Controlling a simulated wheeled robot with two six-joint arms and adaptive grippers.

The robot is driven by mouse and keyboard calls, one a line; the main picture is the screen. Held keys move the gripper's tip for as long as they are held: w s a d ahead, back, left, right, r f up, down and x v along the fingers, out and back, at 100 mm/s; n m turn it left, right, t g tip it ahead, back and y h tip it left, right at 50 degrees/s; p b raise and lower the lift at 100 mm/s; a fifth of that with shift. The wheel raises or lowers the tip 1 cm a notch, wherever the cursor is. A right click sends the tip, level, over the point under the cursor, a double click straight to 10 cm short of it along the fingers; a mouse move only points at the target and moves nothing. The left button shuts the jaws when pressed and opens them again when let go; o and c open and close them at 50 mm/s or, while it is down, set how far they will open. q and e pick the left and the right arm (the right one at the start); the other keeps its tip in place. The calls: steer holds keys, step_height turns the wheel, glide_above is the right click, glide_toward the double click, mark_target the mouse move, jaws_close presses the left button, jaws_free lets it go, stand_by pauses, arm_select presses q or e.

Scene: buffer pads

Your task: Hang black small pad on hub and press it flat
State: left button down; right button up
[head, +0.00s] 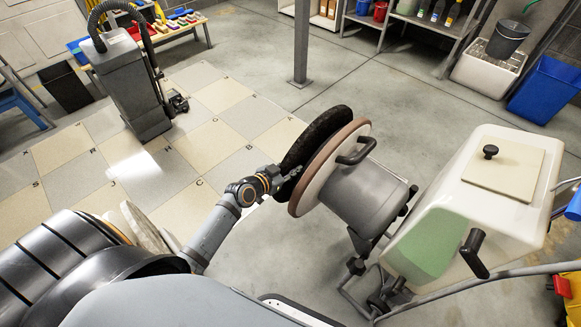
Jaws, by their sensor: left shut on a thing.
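The black pad (312,130) is a dark round disc, standing on edge and facing left. It is just left of a brown disc with a pale rim (338,165) on the end of a tilted grey machine (368,196). The two discs overlap in view, and I cannot tell whether they touch all round. The hub is hidden behind the pad. My left gripper (289,181) is at the pad's lower left edge, shut on it. My right gripper is not in view.
A cream tank (500,190) with a green front stands right of the machine. A grey upright vacuum (133,85) stands on the tiles at upper left. A post (301,45) rises behind. Floor between is clear.

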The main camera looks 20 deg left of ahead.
arm_select(q)
steer(key=shift+d, duration=0.15)
steer(key=shift+s+d, duration=0.25)
steer(key=shift+d, duration=0.45)
stand_by(0.3)
steer(key=shift+s+d, duration=0.2)
steer(key=shift+d, duration=0.2)
steer(key=shift+s+d, duration=0.1)
steer(key=shift+d, duration=0.35)
stand_by(0.3)
steer(key=shift+s+f+m+h+b, duration=0.1)
steer(key=shift+m+h+b, duration=0.2)
steer(key=shift+h+b, duration=0.55)
stand_by(0.8)
